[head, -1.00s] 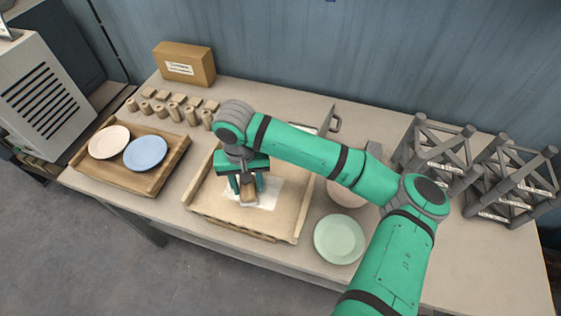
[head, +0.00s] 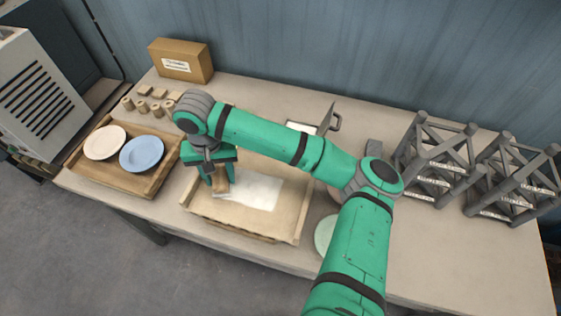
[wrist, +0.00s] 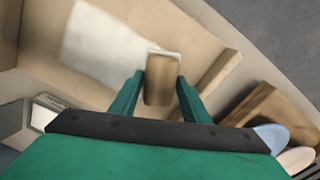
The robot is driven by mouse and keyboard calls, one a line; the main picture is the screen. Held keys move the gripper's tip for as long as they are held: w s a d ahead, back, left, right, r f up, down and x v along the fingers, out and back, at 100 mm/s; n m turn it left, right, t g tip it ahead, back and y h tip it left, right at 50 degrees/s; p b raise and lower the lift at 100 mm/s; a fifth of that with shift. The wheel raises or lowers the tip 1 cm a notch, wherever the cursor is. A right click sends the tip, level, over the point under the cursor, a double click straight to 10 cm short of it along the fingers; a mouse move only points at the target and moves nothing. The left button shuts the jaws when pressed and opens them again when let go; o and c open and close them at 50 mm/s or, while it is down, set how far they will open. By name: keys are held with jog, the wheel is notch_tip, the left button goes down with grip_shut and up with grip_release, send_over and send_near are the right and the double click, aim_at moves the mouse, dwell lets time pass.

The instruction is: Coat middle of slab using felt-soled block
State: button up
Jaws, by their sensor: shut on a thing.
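My gripper (head: 213,180) is shut on the felt-soled block (head: 221,186), a brown wooden block with a pale sole edge. In the wrist view the block (wrist: 160,80) sits between the two green fingers. The slab (head: 285,221) is a tan board with raised wooden edges. A white coated patch (head: 257,190) covers part of its middle. The block is at the left end of this patch, low over the slab; I cannot tell whether it touches. The patch also shows in the wrist view (wrist: 105,45), running away from the block. My arm hides the slab's back part.
Left of the slab, a wooden tray (head: 122,180) holds a pink plate (head: 105,142) and a blue plate (head: 142,154). Several small wooden pieces and a cardboard box (head: 181,61) stand behind. A green plate (head: 324,236) and grey racks (head: 433,160) are to the right.

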aim_at(220, 176)
jog(key=shift+s+d+r, duration=0.1)
jog(key=shift+r, duration=3.7)
